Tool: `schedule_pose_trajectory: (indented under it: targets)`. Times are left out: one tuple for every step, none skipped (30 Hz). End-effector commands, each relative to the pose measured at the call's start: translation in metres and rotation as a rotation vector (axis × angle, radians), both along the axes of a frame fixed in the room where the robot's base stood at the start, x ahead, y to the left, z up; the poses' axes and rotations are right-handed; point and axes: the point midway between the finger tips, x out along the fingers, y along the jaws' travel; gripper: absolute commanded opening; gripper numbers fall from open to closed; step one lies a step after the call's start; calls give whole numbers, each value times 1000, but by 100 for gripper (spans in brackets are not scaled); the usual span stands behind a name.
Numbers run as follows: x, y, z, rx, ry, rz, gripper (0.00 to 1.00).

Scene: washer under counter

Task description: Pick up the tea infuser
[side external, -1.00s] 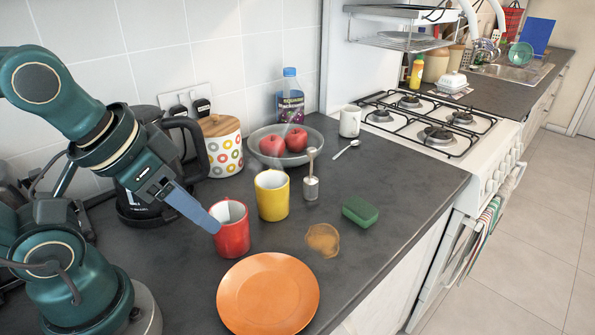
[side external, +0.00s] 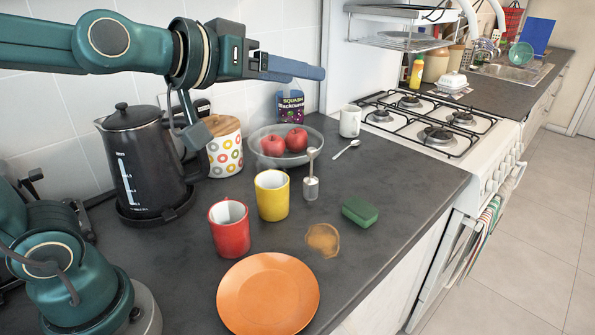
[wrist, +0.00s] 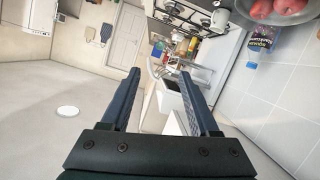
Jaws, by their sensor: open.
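The tea infuser (side external: 311,186) is a small metal cylinder with an upright handle. It stands on the dark counter (side external: 385,215), just right of the yellow mug (side external: 272,196), in the side external view. My gripper (side external: 318,73) is high above the counter, level and pointing right, in front of the squash bottle's top. It is well above the infuser and apart from it. In the wrist view my gripper (wrist: 158,75) shows two spread fingers with nothing between them. The infuser does not show in the wrist view.
A red mug (side external: 230,230), an orange plate (side external: 268,293), a green sponge (side external: 360,211) and a spill (side external: 323,240) lie near the infuser. Behind are a fruit bowl (side external: 316,150), the squash bottle (side external: 290,107), a white mug (side external: 350,121) and a spoon (side external: 346,149). A kettle (side external: 146,165) stands left.

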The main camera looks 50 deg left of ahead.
Motion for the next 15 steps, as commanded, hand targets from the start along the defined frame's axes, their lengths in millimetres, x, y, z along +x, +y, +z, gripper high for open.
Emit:
schedule_pose_trajectory:
  targets:
    - [19, 4, 6, -25, -46, 35, 62]
    - [29, 8, 11, -39, -80, 62, 62]
    - [43, 14, 17, -56, -124, 101, 62]
    - [52, 19, 19, -66, -153, 131, 62]
    - [61, 24, 21, -74, -181, 161, 62]
    - [71, 30, 22, -81, -212, 204, 62]
    - [79, 36, 21, -83, -234, 236, 62]
    - [86, 41, 20, -84, -255, 269, 62]
    - [94, 47, 16, -81, -279, 312, 62]
    - [100, 52, 13, -76, -294, 344, 62]
    - [106, 57, 9, -70, -310, 375, 62]
    - [112, 63, 2, -58, -326, 417, 62]
    - [115, 67, -3, -47, -337, 448, 62]
    - [119, 71, -10, -35, -347, 480, 62]
    - [123, 76, -18, -15, -358, 517, 62]
